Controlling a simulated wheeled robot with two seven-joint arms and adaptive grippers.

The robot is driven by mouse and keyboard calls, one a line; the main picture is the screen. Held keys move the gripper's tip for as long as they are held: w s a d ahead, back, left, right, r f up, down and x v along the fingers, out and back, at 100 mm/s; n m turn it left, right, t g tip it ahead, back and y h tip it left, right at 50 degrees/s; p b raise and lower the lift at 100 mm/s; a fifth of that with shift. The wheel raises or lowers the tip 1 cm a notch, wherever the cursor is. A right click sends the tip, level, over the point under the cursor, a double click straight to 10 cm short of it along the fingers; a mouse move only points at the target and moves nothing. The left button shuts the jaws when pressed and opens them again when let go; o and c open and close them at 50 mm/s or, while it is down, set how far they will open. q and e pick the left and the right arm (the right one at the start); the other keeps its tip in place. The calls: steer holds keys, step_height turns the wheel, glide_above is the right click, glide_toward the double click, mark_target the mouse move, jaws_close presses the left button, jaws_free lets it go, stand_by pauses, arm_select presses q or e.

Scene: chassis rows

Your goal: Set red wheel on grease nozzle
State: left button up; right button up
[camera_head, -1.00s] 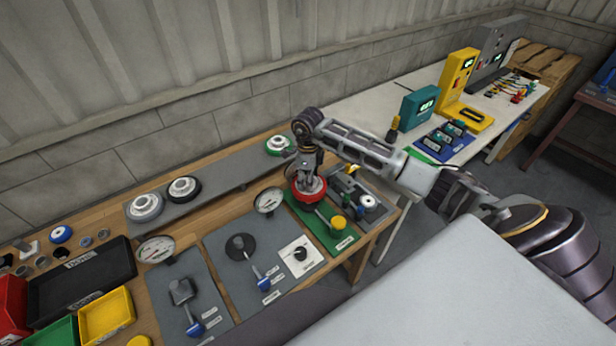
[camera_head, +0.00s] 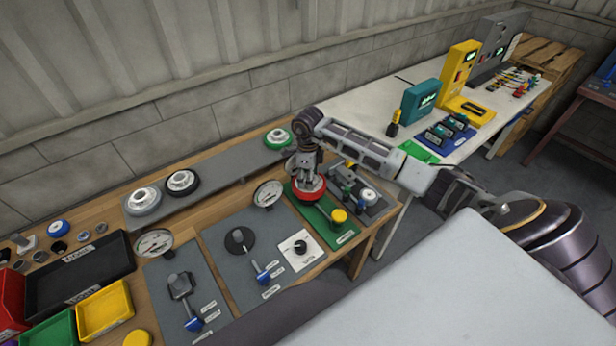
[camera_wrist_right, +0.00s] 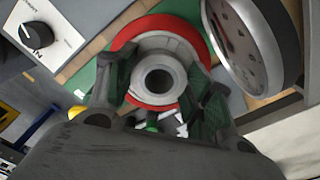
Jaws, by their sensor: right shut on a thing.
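The red wheel (camera_head: 309,192), with a grey hub, is in my right gripper (camera_head: 308,178). It is over the far end of the green board (camera_head: 323,219). In the right wrist view the two fingers (camera_wrist_right: 157,95) are shut on the grey hub, with the red rim (camera_wrist_right: 130,38) around it. Whether the wheel touches the board, I cannot tell. The grease nozzle cannot be made out; the wheel and gripper cover that end of the board. My left gripper is not in view.
A gauge (camera_head: 268,193) stands close to the left of the wheel and also shows in the right wrist view (camera_wrist_right: 245,40). A grey board with parts (camera_head: 365,200) lies to the right. Grey and green-rimmed wheels sit on the grey shelf (camera_head: 225,170) behind.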

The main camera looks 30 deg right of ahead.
steer(key=shift+f+b, duration=0.45)
steer(key=shift+b, duration=0.1)
stand_by(1.3)
steer(key=shift+f+b, duration=1.3)
steer(key=shift+f, duration=0.35)
stand_by(0.9)
steer(key=o, duration=1.3)
steer(key=shift+o, duration=0.4)
step_height(320, 180, up, 12)
steer(key=shift+s, duration=0.1)
stand_by(0.4)
